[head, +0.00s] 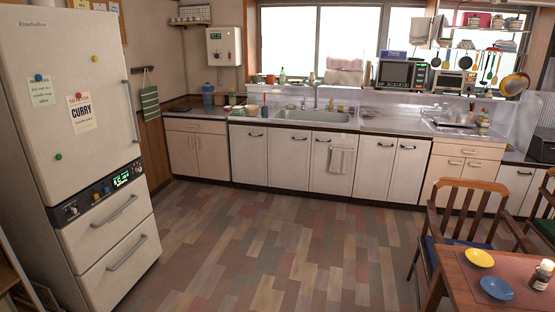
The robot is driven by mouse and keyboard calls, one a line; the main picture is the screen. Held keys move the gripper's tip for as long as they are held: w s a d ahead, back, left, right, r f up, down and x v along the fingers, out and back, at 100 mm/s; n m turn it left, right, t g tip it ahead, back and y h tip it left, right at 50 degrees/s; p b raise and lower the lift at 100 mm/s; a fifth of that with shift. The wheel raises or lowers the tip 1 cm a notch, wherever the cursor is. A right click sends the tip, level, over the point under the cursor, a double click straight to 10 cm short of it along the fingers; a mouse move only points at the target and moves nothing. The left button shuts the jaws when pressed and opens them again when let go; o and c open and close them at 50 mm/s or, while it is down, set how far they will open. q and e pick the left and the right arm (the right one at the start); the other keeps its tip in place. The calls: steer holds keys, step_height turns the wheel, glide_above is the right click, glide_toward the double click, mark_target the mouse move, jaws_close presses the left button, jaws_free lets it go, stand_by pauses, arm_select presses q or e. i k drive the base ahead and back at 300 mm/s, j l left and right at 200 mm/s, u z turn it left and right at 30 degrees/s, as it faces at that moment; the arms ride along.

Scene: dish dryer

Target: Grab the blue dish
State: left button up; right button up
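A small round blue dish (497,288) lies on the wooden dining table at the lower right of the head view. A yellow dish (480,258) lies just behind it on the same table. Nothing touches the blue dish from above, and its whole rim shows. Neither of my grippers shows in this view.
The floor (290,250) is clear up to the counter (270,157). A fridge (75,150) stands at left.

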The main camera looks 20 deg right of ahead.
mark_target(496, 288)
steer(key=i+l+z, duration=0.15)
steer(key=z, duration=0.35)
steer(key=i+z, duration=0.65)
steer(key=z, duration=0.3)
steer(key=i+j+z, duration=0.2)
steer(key=z, duration=0.3)
steer(key=i+j+z, duration=0.25)
steer(key=z, duration=0.25)
